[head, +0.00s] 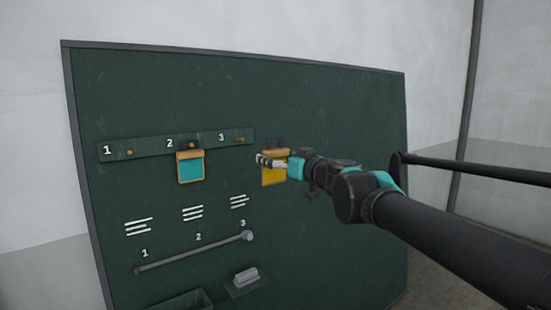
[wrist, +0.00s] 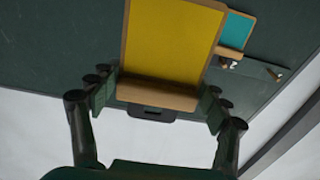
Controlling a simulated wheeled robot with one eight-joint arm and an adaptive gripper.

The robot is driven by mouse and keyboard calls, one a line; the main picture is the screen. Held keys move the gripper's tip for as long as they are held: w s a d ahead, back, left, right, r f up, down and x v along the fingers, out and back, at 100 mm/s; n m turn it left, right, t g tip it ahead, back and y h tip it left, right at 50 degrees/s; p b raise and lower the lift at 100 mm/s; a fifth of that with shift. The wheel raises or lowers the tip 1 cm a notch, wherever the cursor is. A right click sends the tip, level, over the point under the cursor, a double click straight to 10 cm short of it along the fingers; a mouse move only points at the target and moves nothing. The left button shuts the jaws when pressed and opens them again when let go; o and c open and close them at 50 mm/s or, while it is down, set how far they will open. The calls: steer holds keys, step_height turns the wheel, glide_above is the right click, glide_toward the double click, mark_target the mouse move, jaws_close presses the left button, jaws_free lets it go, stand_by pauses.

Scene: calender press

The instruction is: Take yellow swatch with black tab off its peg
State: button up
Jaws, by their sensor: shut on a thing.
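The yellow swatch (head: 273,177) with a wooden top bar and a black tab (head: 275,142) is held in front of the green board, just right of the numbered rail's end. In the wrist view the yellow swatch (wrist: 170,40) appears upside down, its black tab (wrist: 152,114) toward me. My gripper (head: 272,160) is shut on its wooden bar, with one finger at each end; my gripper also shows in the wrist view (wrist: 158,97). The swatch looks clear of the rail in the head view. Peg 3 (head: 240,139) looks bare.
A teal swatch (head: 191,168) hangs at peg 2 on the rail (head: 125,149). Peg 1 (head: 130,152) is bare. Lower on the board (head: 330,120) are a grey bar (head: 190,254), a small ledge with a grey block (head: 246,276) and a tray (head: 183,303).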

steer(key=shift+v, duration=2.95)
